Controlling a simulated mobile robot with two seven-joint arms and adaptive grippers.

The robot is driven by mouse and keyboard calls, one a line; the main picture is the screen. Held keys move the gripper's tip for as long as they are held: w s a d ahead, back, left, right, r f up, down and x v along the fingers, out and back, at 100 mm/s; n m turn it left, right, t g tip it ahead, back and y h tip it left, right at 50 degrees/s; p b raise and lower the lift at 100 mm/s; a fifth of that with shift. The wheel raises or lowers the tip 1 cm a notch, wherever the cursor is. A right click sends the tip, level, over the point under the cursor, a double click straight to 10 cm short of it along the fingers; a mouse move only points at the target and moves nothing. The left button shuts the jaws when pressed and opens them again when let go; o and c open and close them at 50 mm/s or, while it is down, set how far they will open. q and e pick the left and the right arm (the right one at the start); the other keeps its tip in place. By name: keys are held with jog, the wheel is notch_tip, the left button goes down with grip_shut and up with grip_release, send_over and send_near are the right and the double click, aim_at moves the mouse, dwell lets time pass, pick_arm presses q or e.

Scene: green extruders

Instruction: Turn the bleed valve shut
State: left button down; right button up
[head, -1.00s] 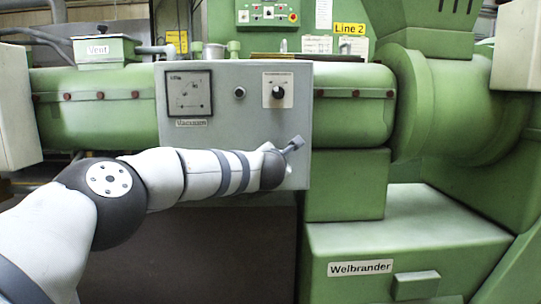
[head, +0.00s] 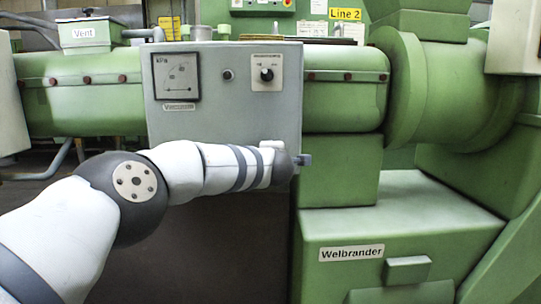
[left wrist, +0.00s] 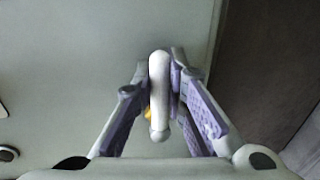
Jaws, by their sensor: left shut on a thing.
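The bleed valve's handle shows in the left wrist view as a pale grey, rounded lever (left wrist: 159,92) between the two purple-padded fingers. My left gripper (left wrist: 161,75) is shut on this lever. A small yellow part (left wrist: 148,114) shows beside it. In the head view, my left gripper (head: 304,160) is at the lower right edge of the grey Vacuum panel (head: 222,125). My wrist hides most of the fingers and the valve there. Only a small bluish piece sticks out past the wrist, and I cannot tell if it is finger or handle. My right gripper is not in view.
The panel carries a kPa gauge (head: 176,77) and a black knob (head: 266,74). The green extruder barrel (head: 343,95) runs behind it. A green Welbrander cabinet (head: 400,215) stands to the right below. Dark space lies under the panel.

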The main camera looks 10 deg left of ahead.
pick_arm(q)
jog(key=shift+a+f, duration=0.1)
jog(key=shift+a, duration=0.05)
dwell(0.3)
jog(key=c, duration=1.6)
grip_release()
jog(key=shift+s, duration=0.1)
jog(key=shift+s+d, duration=0.2)
jog(key=v, duration=1.1)
jog(key=shift+s, duration=0.15)
